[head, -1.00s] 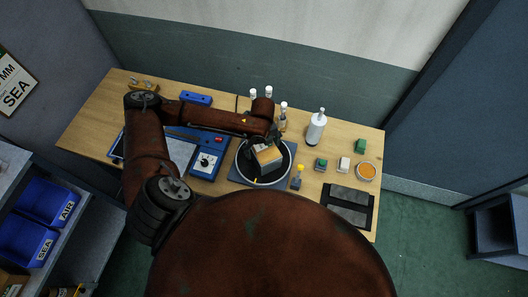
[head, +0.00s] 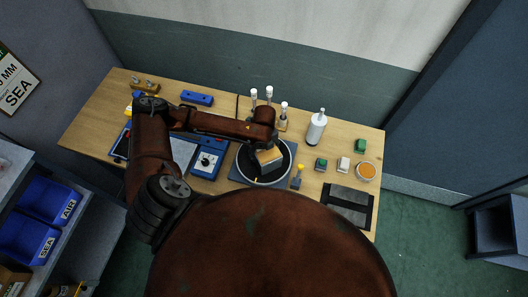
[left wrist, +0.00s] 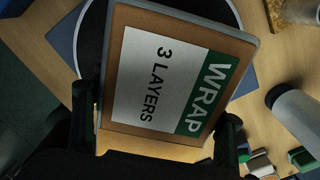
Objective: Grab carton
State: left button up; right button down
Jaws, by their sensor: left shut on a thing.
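The carton (head: 269,157) is a small tan box in the head view, over the dark round plate with a white rim (head: 243,176). In the left wrist view the carton (left wrist: 150,75) shows its face with a white and green label reading "WRAP 3 LAYERS". My left gripper (head: 264,148) is shut on the carton, with a finger at each side of it in the left wrist view (left wrist: 160,125). I cannot tell whether the carton touches the plate. My right gripper is not in view.
A blue device with a dial (head: 207,163) stands left of the plate. A white bottle (head: 316,128), a yellow-topped bottle (head: 298,178), small green and white blocks (head: 343,164), an orange-filled dish (head: 366,171) and a dark tray (head: 347,204) lie to the right. Slim white-topped bottles (head: 269,94) stand behind.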

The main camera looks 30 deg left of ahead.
pick_arm(q)
jog(key=c, duration=1.1)
jog(key=shift+c, duration=0.5)
jog(key=shift+r, duration=0.1)
